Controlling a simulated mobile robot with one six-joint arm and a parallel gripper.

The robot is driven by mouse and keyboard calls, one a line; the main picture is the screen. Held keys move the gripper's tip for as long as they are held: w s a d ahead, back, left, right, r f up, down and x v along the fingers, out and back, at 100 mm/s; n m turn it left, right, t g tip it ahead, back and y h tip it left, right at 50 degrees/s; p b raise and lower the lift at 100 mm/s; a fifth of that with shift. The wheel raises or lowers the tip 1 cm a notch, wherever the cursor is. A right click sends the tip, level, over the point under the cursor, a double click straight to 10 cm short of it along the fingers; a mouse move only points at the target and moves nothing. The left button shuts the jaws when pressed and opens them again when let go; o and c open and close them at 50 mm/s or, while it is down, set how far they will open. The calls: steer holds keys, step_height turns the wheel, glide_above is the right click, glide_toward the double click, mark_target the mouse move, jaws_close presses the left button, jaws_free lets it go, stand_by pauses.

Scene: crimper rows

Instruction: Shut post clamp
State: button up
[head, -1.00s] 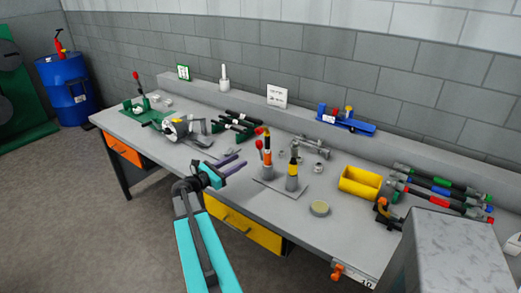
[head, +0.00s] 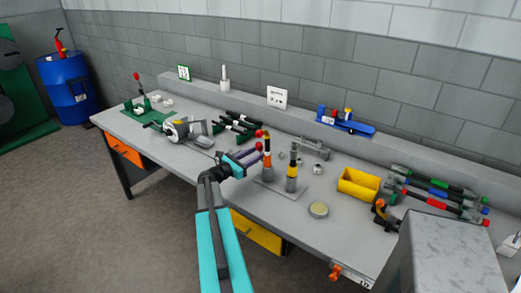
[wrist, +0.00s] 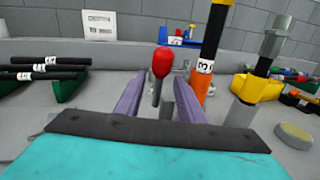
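The post clamp stands on a grey plate (head: 268,190) on the bench. It has an orange-and-black post (head: 267,160) and a grey post with a yellow band (head: 292,172). A lever with a red knob (wrist: 163,62) rises beside the orange post, which also shows in the wrist view (wrist: 205,65). My gripper (head: 255,153) is at the lever, left of the posts. In the wrist view its purple fingers (wrist: 158,97) are apart, with the lever's shaft in the gap between them. Whether either finger touches the lever cannot be told.
A yellow bin (head: 358,184) and a round tape-like disc (head: 318,209) lie right of the clamp. Black-handled tools (head: 233,128) lie to the left and several coloured-handled tools (head: 435,190) to the right. A blue stand (head: 345,122) sits on the back ledge.

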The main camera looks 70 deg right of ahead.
mark_target(261, 151)
steer(key=shift+p+x, duration=0.4)
steer(key=shift+x, duration=1.45)
jaws_close()
